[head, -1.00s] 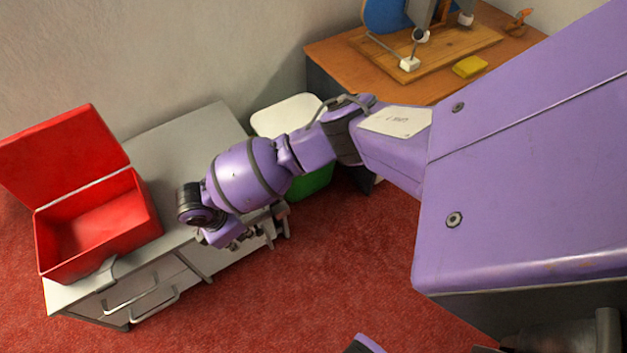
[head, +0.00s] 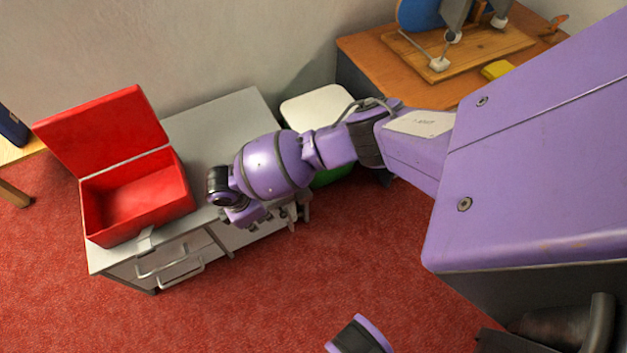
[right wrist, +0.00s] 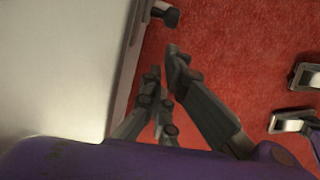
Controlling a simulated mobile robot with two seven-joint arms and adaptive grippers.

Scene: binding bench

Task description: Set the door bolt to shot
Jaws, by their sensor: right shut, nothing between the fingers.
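The grey cabinet (head: 222,120) stands against the wall at the left of the head view. My right gripper (head: 272,219) is low at its front, near the right end, mostly hidden by my wrist. In the right wrist view my right gripper (right wrist: 164,63) is shut and empty, over the red floor just beside the pale cabinet (right wrist: 65,65). A dark knob (right wrist: 170,16) sticks out from the cabinet's edge beyond the fingertips, apart from them. I cannot tell whether it belongs to the bolt. The bolt's position cannot be made out. My left gripper is not in view.
An open red box (head: 138,200) sits on the cabinet's left end, above drawers with bar handles (head: 181,272). A green bin with a white lid (head: 318,105) stands between cabinet and wooden desk (head: 385,70). Red carpet (head: 250,310) in front is clear.

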